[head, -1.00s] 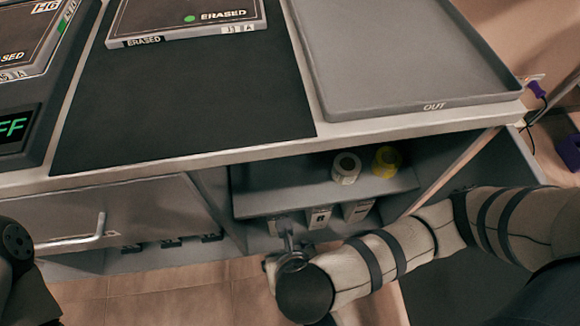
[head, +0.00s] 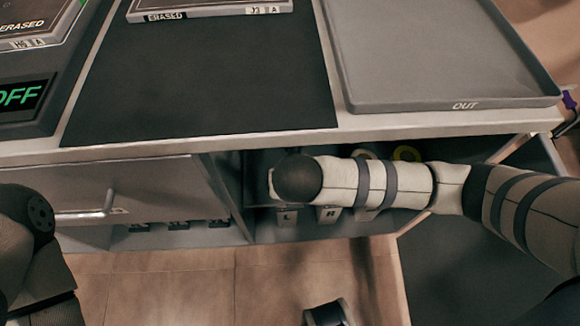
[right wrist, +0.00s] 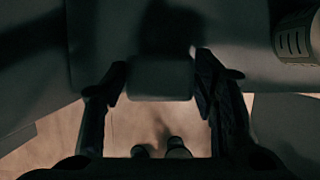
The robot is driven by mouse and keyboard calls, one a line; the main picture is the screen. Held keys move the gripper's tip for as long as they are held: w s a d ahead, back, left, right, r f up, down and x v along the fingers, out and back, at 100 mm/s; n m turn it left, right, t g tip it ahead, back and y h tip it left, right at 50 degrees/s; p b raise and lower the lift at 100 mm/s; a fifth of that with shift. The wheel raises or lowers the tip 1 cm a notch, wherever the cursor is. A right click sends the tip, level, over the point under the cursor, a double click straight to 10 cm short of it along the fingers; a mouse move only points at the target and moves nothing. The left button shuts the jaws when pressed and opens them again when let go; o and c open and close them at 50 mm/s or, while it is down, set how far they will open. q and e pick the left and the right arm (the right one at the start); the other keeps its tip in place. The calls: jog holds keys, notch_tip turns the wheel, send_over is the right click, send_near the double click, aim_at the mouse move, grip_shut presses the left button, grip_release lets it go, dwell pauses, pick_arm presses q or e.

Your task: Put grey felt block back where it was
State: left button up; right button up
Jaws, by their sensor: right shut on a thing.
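The grey felt block (right wrist: 160,78) shows in the right wrist view as a dark grey block between the two fingers of my right gripper (right wrist: 160,88). The fingers are shut on its sides. A grey shelf surface (right wrist: 105,45) lies right behind it; I cannot tell whether the block touches it. In the head view my right forearm reaches into the open cabinet under the counter and hides the right gripper and the block. My left arm shows at the left edge, but its gripper is not in view.
A yellow roll (head: 407,153) stands on the cabinet shelf, partly behind my arm. Labelled tags (head: 328,214) hang below the shelf. The grey OUT tray (head: 440,60) on the counter is empty.

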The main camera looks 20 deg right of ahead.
jog(key=w, duration=0.1)
jog(key=w+d, duration=0.1)
jog(key=w+f, duration=0.1)
jog(key=w, duration=0.1)
jog(key=shift+w+d, duration=0.1)
jog(key=shift+d, duration=0.05)
jog(key=o, duration=1.1)
jog(key=shift+f, duration=0.25)
jog(key=shift+r+b, duration=0.1)
jog(key=shift+b, duration=0.45)
jog(key=shift+s+a+r+p, duration=0.3)
jog(key=shift+s+r+p, duration=0.25)
jog(key=shift+s, duration=0.25)
jog(key=shift+s+a+p, duration=0.2)
jog(key=shift+s+a, duration=0.3)
jog(key=shift+s, duration=1.25)
jog(key=shift+s+a+p, duration=0.15)
jog(key=shift+s+a, duration=0.3)
jog(key=shift+s, duration=1.3)
jog(key=shift+s+a+p, duration=0.2)
jog(key=shift+s+a, duration=0.3)
jog(key=shift+s, duration=1.25)
jog(key=shift+f, duration=0.1)
